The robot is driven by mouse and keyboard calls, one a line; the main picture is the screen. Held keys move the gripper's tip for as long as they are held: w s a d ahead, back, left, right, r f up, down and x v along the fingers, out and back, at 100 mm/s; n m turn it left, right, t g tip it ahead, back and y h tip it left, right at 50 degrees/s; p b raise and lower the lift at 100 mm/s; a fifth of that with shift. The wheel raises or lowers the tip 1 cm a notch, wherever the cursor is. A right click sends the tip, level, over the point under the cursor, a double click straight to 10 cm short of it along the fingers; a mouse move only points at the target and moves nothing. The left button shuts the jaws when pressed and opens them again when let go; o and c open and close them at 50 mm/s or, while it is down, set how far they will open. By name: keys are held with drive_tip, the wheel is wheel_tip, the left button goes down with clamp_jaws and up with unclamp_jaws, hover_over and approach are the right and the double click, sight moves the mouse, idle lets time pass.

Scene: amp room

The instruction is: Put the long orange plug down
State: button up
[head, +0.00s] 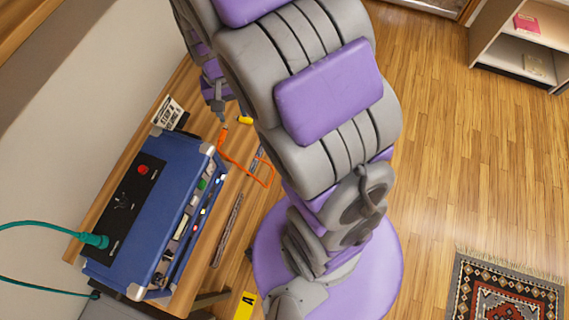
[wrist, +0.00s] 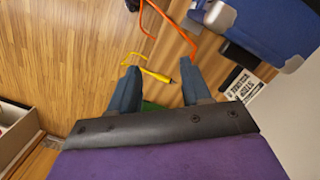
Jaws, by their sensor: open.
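The orange plug and its cable (head: 223,137) lie on the wooden desk beside the blue amp's far corner. The cable curves away in a loop. In the wrist view the orange cable (wrist: 180,30) runs beyond my fingertips, its near end beside the amp corner; plug and cable are hard to tell apart. My gripper (head: 222,113) is open, just above the orange end in the head view. The wrist view shows its two blue fingers (wrist: 160,67) spread, with nothing held between them. A yellow plug (wrist: 155,74) shows beyond and between the fingertips.
The blue amp (head: 130,255) fills much of the desk, with a teal plug (head: 95,240) in it. A small printed sign (head: 168,112) stands behind it. A yellow tag (head: 245,306) hangs near the desk's front edge. Open wood floor and a rug (head: 500,290) lie right.

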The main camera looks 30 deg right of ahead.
drive_tip(key=s+r+n, duration=0.2)
drive_tip(key=s+r, duration=0.2)
drive_tip(key=s, duration=0.8)
drive_tip(key=s+a+r+n, duration=0.1)
drive_tip(key=s+r, duration=0.4)
drive_tip(key=s, duration=0.6)
drive_tip(key=shift+s+n+g, duration=0.3)
drive_tip(key=shift+s+n, duration=0.05)
drive_tip(key=shift+n, duration=0.15)
drive_tip(key=shift+a, duration=0.45)
drive_tip(key=shift+d, duration=0.25)
drive_tip(key=shift+a, duration=0.1)
